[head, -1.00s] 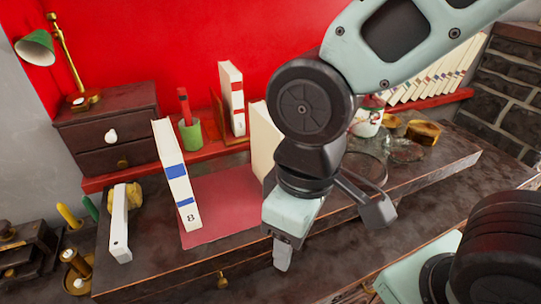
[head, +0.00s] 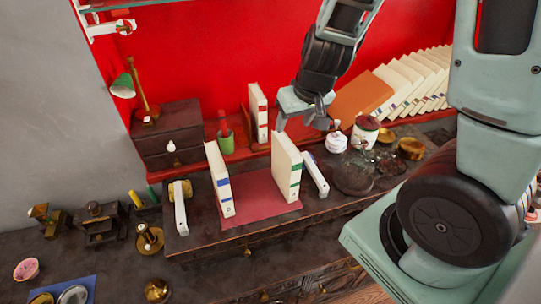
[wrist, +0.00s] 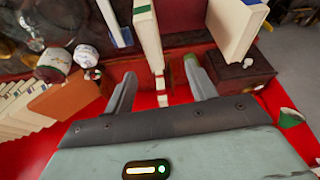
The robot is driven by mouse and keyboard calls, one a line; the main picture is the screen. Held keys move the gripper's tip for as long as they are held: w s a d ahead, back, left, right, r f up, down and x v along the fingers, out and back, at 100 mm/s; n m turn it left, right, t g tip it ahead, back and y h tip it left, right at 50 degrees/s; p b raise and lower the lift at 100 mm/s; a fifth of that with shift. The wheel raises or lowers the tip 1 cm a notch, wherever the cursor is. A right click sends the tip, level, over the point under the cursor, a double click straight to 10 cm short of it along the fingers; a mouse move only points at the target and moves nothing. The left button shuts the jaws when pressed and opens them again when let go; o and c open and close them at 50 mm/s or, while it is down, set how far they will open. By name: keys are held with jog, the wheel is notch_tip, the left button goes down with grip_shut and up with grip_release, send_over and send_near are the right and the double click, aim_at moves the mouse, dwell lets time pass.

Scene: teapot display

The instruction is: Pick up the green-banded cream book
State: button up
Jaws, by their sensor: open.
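The green-banded cream book (head: 287,168) stands upright on the right part of a red mat (head: 250,200) on the dark desk. In the wrist view it shows at top centre (wrist: 148,38), with its green band near the top edge. My gripper (head: 306,123) is open and empty. It hangs above and behind the book, near the red shelf, and is apart from it. In the wrist view both fingers (wrist: 160,72) are spread, with a red-banded book (wrist: 161,86) showing between them in the background.
A blue-banded cream book (head: 220,180) stands left of the mat's middle. A leaning brown book (head: 362,97), a row of books, and a lidded jar (head: 365,133) lie right of my gripper.

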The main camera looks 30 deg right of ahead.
aim_at(287, 144)
jog(key=b+x, duration=0.1)
jog(key=x, duration=0.2)
jog(key=d+b+x, duration=0.1)
jog(key=b+x, duration=0.1)
jog(key=x, duration=0.2)
jog(key=b+x, duration=0.2)
jog(key=x, duration=0.1)
jog(key=shift+w+d+f, duration=0.15)
jog(key=shift+w+d, duration=0.2)
jog(key=shift+x, duration=3)
jog(key=shift+d+f, duration=0.15)
jog(key=shift+d, duration=0.05)
jog(key=shift+f, duration=0.25)
grip_shut()
